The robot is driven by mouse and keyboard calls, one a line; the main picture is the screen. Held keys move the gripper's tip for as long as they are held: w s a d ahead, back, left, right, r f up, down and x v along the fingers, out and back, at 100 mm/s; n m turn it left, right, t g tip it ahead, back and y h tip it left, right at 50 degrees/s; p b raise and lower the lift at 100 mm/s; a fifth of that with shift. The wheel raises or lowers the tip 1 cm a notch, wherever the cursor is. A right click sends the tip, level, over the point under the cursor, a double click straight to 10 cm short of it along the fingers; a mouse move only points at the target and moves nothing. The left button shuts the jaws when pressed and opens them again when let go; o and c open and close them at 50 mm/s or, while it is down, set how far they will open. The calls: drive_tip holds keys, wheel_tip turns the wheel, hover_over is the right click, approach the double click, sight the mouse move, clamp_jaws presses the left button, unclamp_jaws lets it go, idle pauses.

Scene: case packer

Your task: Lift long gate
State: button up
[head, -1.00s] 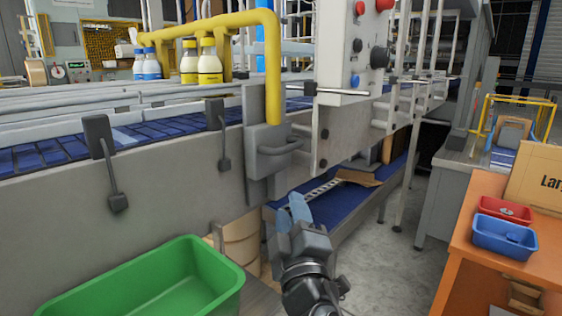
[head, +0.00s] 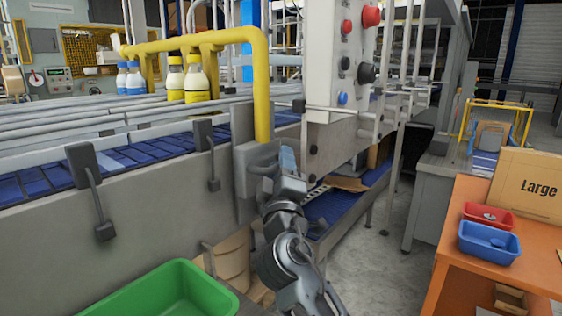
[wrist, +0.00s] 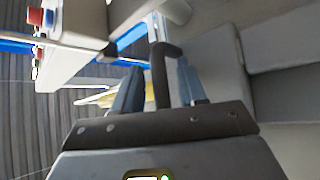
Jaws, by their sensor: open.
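The long gate (head: 262,85) is a yellow tube that runs along the conveyor and bends down into a grey block (head: 245,190). A dark grey handle (head: 258,163) sticks out from this block. My gripper (head: 286,163) is at the handle, with its blue fingers pointing up and the arm below. In the wrist view the handle (wrist: 159,75) runs between the two blue fingers of my gripper (wrist: 158,88), with gaps on its sides. The fingers are open and not closed on it. In the head view, my gripper hides part of the handle.
A white control panel (head: 340,60) with red, black and blue buttons hangs close right of my gripper. Yellow and blue-labelled bottles (head: 185,82) stand behind the tube. A green bin (head: 165,295) is below left. An orange table (head: 500,240) with red and blue trays is at right.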

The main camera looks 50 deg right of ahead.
clamp_jaws()
idle(0.4)
